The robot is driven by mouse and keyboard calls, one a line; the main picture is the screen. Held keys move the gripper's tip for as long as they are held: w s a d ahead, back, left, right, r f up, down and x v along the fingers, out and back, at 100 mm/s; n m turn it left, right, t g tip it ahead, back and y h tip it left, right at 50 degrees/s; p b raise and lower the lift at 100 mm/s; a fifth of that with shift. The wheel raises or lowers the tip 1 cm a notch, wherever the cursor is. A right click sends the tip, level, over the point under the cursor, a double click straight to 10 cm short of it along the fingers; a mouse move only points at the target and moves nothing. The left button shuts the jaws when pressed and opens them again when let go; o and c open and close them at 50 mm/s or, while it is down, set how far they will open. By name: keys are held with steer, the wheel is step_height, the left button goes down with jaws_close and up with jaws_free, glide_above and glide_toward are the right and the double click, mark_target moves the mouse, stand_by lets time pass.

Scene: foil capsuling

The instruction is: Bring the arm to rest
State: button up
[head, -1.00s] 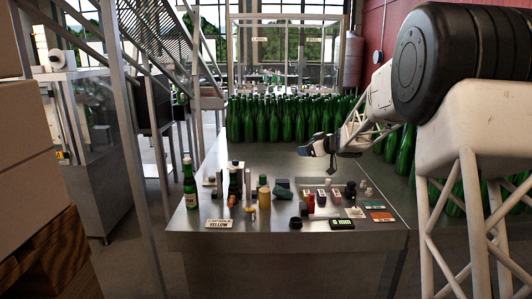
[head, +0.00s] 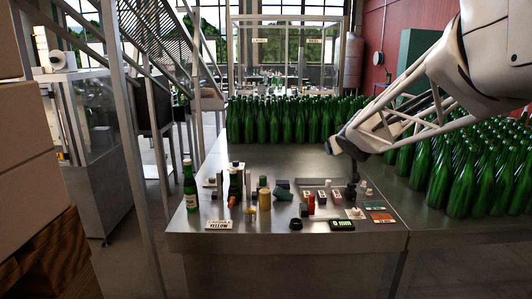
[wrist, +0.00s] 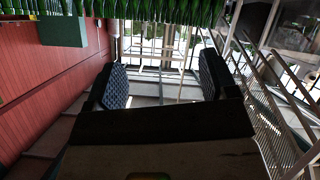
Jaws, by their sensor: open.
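My gripper (wrist: 162,84) shows in the wrist view with its two dark, ribbed finger pads well apart and nothing between them. Past the pads are the floor and the bright windows. In the head view the end of my arm is over the right part of the steel bench (head: 290,171), behind the small items. The exact pose of the fingers is hard to make out there. A green bottle (head: 190,190) with a pale label stands upright at the bench's left front, apart from my gripper. A second dark bottle (head: 234,186) stands to its right.
A sign reading YELLOW (head: 219,225) and a display reading 0 mm (head: 342,225) are at the bench's front. Small blocks and cylinders, such as a tan one (head: 265,200), lie between. Dense green bottles (head: 280,122) stand behind, and more (head: 470,175) at right.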

steer(key=s+a+f+m+g, duration=0.1)
steer(key=s+f+g, duration=0.2)
steer(key=s, duration=1.2)
steer(key=s+a+f+m+g, duration=0.1)
steer(key=s+f, duration=0.5)
steer(key=s, duration=0.9)
steer(key=s+a+f+m+g, duration=0.1)
steer(key=s+f+g, duration=0.3)
steer(key=s, duration=1.1)
steer(key=shift+s+a+f+g, duration=0.3)
steer(key=shift+a+g, duration=0.35)
steer(key=shift+g, duration=0.45)
